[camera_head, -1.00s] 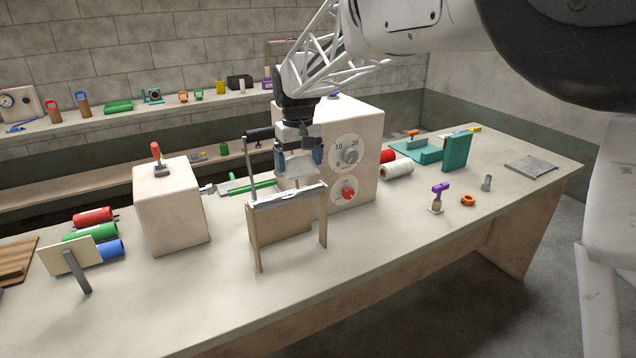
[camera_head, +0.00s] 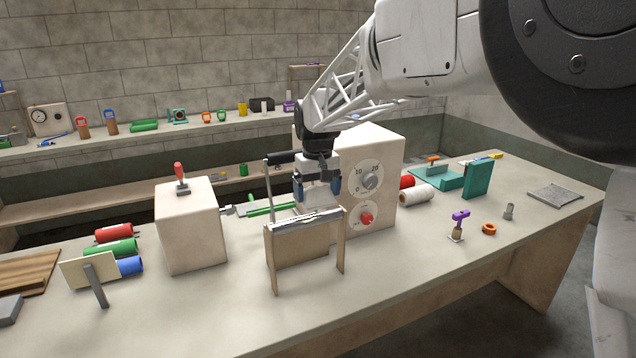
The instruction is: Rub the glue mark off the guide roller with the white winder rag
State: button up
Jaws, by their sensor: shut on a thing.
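The guide roller (camera_head: 292,224) is a pale metallic bar across the top of a small wooden stand (camera_head: 300,250) on the bench. My gripper (camera_head: 318,190) points down just above and behind the roller, right of its middle. Its blue-tipped fingers are shut on the white winder rag (camera_head: 318,198), which hangs between them. The rag's lower edge meets the roller in the picture; I cannot tell whether they touch. Some darker streaks show along the roller, but the glue mark is not clear at this size.
A cream box with a red-handled lever (camera_head: 190,235) stands left. A larger cream box with dials (camera_head: 385,160) stands close behind my gripper. A thin post (camera_head: 268,180) rises at the stand's left. The bench front (camera_head: 400,285) is clear.

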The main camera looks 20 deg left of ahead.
jog(key=shift+f, duration=1.95)
jog(key=shift+s+a+f, duration=0.4)
jog(key=shift+s+f, duration=0.05)
jog(key=shift+f, duration=0.15)
jog(key=shift+c, duration=0.3)
jog(key=shift+s+a+r, duration=0.15)
jog(key=shift+s+a, duration=0.05)
jog(key=shift+a, duration=0.05)
jog(key=shift+w+d+r, duration=0.2)
jog(key=shift+d+r, duration=0.05)
jog(key=shift+r, duration=1.05)
jog(key=shift+w+d+r, duration=0.2)
jog(key=shift+w+r, duration=0.05)
jog(key=shift+r, duration=1.1)
jog(key=shift+w+d+r, duration=0.2)
jog(key=shift+d+r, duration=0.05)
jog(key=shift+r, duration=1.05)
jog(key=shift+f, duration=0.25)
